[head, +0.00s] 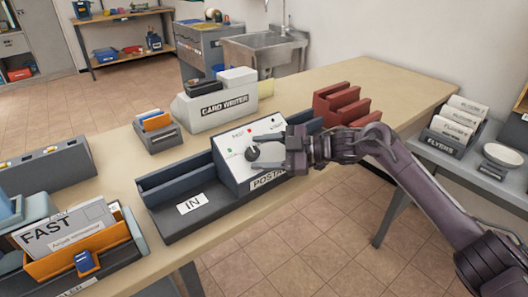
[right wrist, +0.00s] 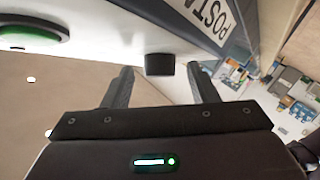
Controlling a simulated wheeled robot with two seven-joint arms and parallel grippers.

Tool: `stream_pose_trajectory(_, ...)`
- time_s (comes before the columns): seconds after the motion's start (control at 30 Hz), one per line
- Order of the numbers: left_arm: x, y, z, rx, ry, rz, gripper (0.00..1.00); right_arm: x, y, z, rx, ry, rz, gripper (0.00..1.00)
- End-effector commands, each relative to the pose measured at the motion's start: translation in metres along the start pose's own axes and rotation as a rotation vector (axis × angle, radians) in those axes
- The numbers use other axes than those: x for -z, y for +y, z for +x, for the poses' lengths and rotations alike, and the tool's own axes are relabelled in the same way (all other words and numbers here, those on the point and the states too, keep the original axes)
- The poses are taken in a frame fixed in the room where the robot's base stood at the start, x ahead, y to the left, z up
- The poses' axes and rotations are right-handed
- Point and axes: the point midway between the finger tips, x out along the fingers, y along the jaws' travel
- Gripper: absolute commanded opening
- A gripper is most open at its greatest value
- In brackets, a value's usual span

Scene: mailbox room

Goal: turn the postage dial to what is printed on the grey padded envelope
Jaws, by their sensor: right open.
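The postage machine (head: 232,172) stands on the counter with a white sloped face. Its black dial (head: 252,153) sits low on that face, among small coloured dots and labels too small to read surely. A light grey envelope (head: 95,212) printed "FAST" stands in an orange holder at the left. My right gripper (head: 262,151) is open at the dial, with its fingers pointing at the face. In the right wrist view the dial (right wrist: 160,64) lies between and just beyond the two fingertips (right wrist: 162,75), with gaps on both sides. Its pointer direction cannot be told.
An IN tray (head: 190,222) adjoins the postage machine on its left. The card writer (head: 215,108) stands behind it, and red racks (head: 340,104) stand to the right. A flyers rack (head: 450,128) is on a side table. The counter's far right end is clear.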

Motion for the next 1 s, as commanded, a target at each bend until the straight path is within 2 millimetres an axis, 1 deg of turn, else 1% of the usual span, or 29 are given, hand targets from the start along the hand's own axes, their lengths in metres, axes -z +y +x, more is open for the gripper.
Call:
stream_pose_trajectory(0.13,0.000,0.000,0.001,0.000,-0.001,0.000,0.36,-0.001,0.000,-0.005,-0.001,-0.001,0.000,0.53)
stream_pose_trajectory(0.27,0.000,0.001,0.004,-0.001,-0.008,0.000,0.36,-0.002,0.000,-0.024,-0.001,-0.002,-0.001,0.53)
stream_pose_trajectory(0.43,0.015,0.002,0.004,-0.001,0.004,-0.001,0.36,-0.002,0.000,-0.054,-0.002,-0.003,-0.001,0.53)
stream_pose_trajectory(0.6,0.027,0.001,0.002,-0.001,0.015,-0.002,0.36,-0.002,0.000,-0.073,0.000,-0.002,0.000,0.53)
stream_pose_trajectory(0.7,0.030,0.001,0.001,-0.001,0.014,-0.004,0.36,-0.001,0.000,-0.077,0.000,0.000,0.000,0.53)
stream_pose_trajectory(0.87,0.031,0.001,0.000,-0.001,0.017,-0.004,0.36,0.000,0.000,-0.078,0.000,0.000,0.000,0.53)
stream_pose_trajectory(0.93,0.030,0.001,0.000,-0.001,0.016,-0.004,0.36,0.000,0.000,-0.078,0.000,0.000,0.000,0.53)
stream_pose_trajectory(1.0,0.024,-0.002,0.001,0.003,0.008,-0.001,0.36,0.000,0.000,-0.078,0.000,0.000,0.000,0.53)
